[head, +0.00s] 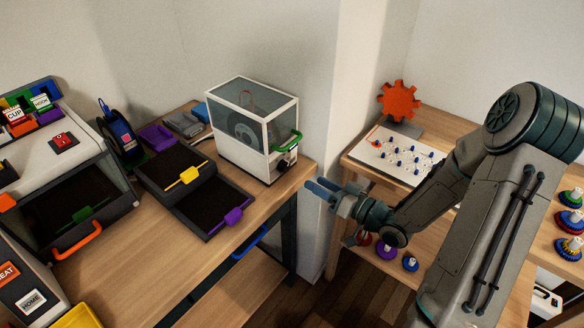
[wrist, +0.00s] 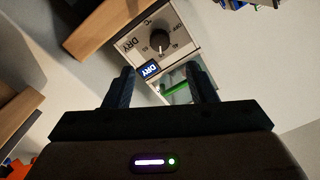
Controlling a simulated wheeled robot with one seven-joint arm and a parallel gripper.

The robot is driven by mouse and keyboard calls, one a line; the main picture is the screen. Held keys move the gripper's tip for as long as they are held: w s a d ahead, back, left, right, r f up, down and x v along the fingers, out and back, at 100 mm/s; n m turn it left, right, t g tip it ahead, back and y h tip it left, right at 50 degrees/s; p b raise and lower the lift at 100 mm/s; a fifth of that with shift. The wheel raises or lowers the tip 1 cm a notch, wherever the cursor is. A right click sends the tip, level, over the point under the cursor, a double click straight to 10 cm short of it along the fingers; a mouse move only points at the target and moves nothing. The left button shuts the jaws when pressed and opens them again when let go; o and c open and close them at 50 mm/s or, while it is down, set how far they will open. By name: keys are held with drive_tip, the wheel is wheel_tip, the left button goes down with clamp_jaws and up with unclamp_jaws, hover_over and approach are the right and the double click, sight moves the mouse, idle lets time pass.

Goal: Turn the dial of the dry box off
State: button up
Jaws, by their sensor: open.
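The dry box (head: 252,128) is a white-framed case with dark clear panels, standing on the wooden bench. A green handle (head: 287,142) is on its right side, and a small dark dial shows low on that side. The green handle also shows there (wrist: 176,91), between the fingers. My gripper (head: 322,189) is open and empty, apart from the box and to its right. In the wrist view its two dark fingers (wrist: 160,85) point toward the panel.
Dark trays with a yellow handle (head: 188,175) and a purple handle (head: 233,215) sit left of the box. A blue handle (head: 249,242) is on the bench front. A wall corner (head: 340,110) stands behind my gripper.

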sight(287, 167)
drive_tip(key=p+x, duration=0.1)
drive_tip(key=x, duration=0.8)
drive_tip(key=shift+w+a, duration=0.2)
drive_tip(key=c, duration=1)
